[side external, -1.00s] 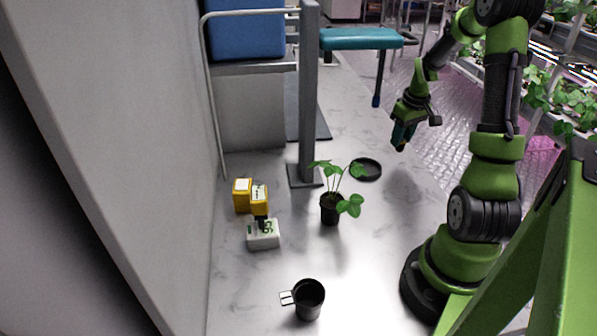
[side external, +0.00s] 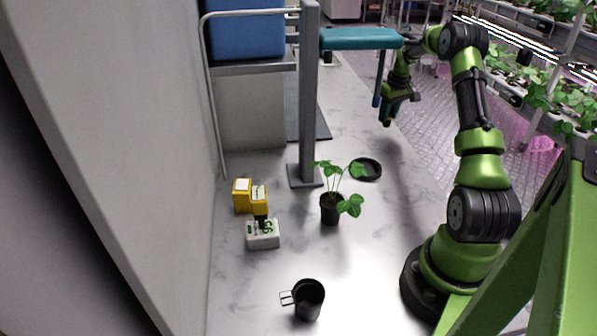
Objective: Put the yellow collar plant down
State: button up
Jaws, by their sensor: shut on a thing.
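My gripper (side external: 387,121) is above the far right of the marble-look table, pointing down. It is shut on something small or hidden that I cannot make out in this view. A leafy green plant in a black pot (side external: 330,209) stands upright near the middle of the table, well apart from my gripper. I see no yellow collar on this pot, and no plant with a yellow collar can be made out.
A black round dish (side external: 366,169) lies behind the plant, by a grey post (side external: 308,100). A black cup with a handle (side external: 309,300) stands in front. The right middle is clear.

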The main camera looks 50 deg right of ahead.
aim_at(386, 126)
jog(key=shift+f, duration=1.8)
jog(key=shift+f, duration=0.1)
jog(key=o, duration=1)
jog(key=r, duration=0.4)
jog(key=s+r, duration=0.1)
jog(key=r, duration=0.7)
jog(key=shift+s+a+r, duration=0.1)
jog(key=shift+s+a, duration=0.2)
